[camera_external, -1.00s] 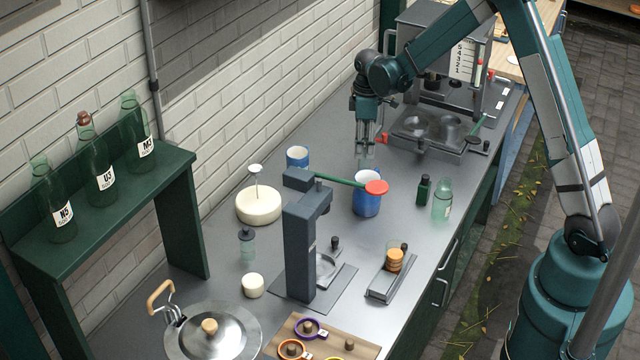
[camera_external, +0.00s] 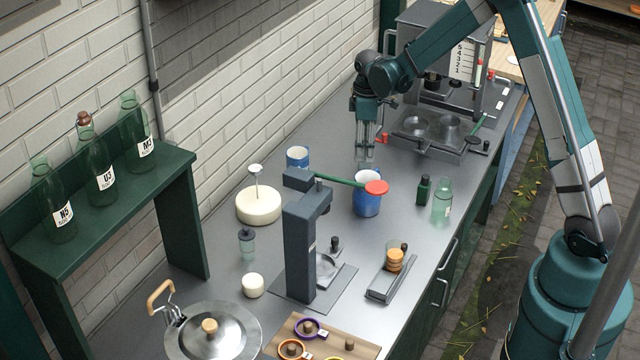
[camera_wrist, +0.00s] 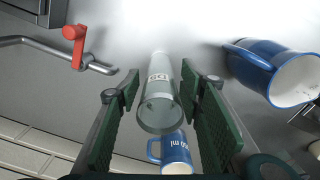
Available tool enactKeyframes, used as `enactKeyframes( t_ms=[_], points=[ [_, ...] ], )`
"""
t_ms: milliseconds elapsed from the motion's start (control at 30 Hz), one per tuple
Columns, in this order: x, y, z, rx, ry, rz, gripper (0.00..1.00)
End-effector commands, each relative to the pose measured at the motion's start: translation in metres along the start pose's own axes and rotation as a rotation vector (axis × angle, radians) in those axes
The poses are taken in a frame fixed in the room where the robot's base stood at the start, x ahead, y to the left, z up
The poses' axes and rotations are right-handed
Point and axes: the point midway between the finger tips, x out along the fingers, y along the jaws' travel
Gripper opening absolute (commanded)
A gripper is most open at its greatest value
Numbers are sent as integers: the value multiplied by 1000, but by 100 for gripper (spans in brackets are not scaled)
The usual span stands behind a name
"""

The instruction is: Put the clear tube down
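The clear tube (camera_wrist: 160,95) has a pale label and lies between the two green finger pads of my gripper (camera_wrist: 160,80) in the wrist view. A narrow gap shows between the tube and each pad, so my gripper looks open around it. In the external view the tube (camera_external: 365,154) is upright below my gripper (camera_external: 367,138), over the grey counter (camera_external: 330,150). Its foot appears at the counter surface, though contact is hard to make out.
A blue mug (camera_external: 367,204) stands in front of the tube, and another blue mug (camera_external: 297,157) to its left. A grey machine (camera_external: 440,125) with a red-tipped lever is at right.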

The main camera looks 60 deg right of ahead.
Motion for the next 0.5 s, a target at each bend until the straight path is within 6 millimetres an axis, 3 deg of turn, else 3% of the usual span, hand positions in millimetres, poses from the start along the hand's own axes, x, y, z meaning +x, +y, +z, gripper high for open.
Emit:
enactKeyframes(
  t_ms=[267,500],
  points=[
    [-15,0,0,0,0,0,37],
    [-44,0,0,0,0,0,37]
  ],
)
